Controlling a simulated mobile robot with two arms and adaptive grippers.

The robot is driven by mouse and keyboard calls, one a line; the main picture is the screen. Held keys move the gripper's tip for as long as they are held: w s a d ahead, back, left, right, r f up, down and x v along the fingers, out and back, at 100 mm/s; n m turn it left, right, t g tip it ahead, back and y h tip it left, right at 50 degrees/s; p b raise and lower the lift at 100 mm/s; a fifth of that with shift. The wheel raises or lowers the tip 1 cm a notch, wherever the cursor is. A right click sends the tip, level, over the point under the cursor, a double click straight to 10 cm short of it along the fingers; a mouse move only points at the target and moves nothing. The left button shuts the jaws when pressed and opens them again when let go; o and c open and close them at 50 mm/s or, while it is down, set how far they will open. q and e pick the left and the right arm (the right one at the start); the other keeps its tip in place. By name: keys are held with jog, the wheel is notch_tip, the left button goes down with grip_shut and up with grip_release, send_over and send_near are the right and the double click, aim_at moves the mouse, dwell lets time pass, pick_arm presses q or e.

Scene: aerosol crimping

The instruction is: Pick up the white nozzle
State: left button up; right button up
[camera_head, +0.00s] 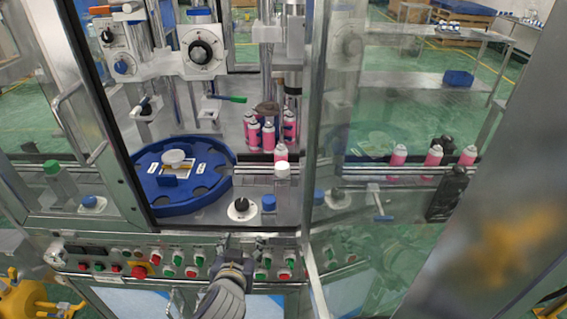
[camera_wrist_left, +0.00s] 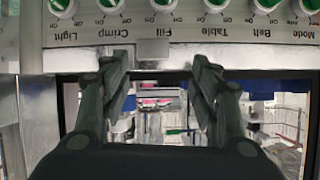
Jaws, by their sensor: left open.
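I cannot tell for sure which thing is the white nozzle. A small white piece (camera_head: 283,171) stands at the conveyor in the head view, just in front of a pink can. A white round part (camera_head: 173,157) sits on the blue rotary table (camera_head: 217,184). My left gripper (camera_head: 238,243) is in front of the control panel, below and apart from both. In the left wrist view its two fingers (camera_wrist_left: 161,72) are spread with nothing between them, close to the panel's lower edge. My right gripper is not in view.
The control panel (camera_head: 210,262) with buttons and knobs runs below the machine opening. A metal door post (camera_head: 312,120) and glass are right of it. Several pink cans (camera_head: 253,133) stand behind the conveyor. A black knob (camera_head: 241,204) and blue cap (camera_head: 268,202) are near the panel.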

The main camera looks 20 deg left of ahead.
aim_at(281, 172)
pick_arm(q)
jog(key=w+r, duration=0.1)
jog(key=w+r+t, duration=0.1)
jog(key=w, duration=0.1)
jog(key=w+d+r+t, duration=0.1)
jog(key=w, duration=0.1)
jog(key=shift+d+r, duration=0.1)
jog(key=w+d+r+t, duration=0.1)
jog(key=w+r, duration=0.1)
jog(key=w, duration=0.1)
jog(key=w+d+r+t+h+p, duration=0.1)
jog(key=w+r, duration=0.1)
jog(key=w, duration=0.2)
jog(key=w+d+r+m+t, duration=0.1)
jog(key=w+d+r+t, duration=0.1)
jog(key=w, duration=0.1)
jog(key=shift+w+r+h, duration=0.15)
jog(key=shift+w+h, duration=0.2)
jog(key=shift+h, duration=0.05)
jog(key=shift+w+p, duration=0.2)
jog(key=shift+p, duration=0.1)
jog(key=shift+w+a+r+p, duration=0.1)
jog(key=shift+w+p, duration=0.2)
jog(key=shift+w, duration=0.1)
jog(key=w+p, duration=0.1)
jog(key=w, duration=0.2)
jog(key=shift+w+a+r+p, duration=0.15)
jog(key=shift+w+a+p, duration=0.15)
jog(key=shift+a+p, duration=0.1)
jog(key=shift+w, duration=0.4)
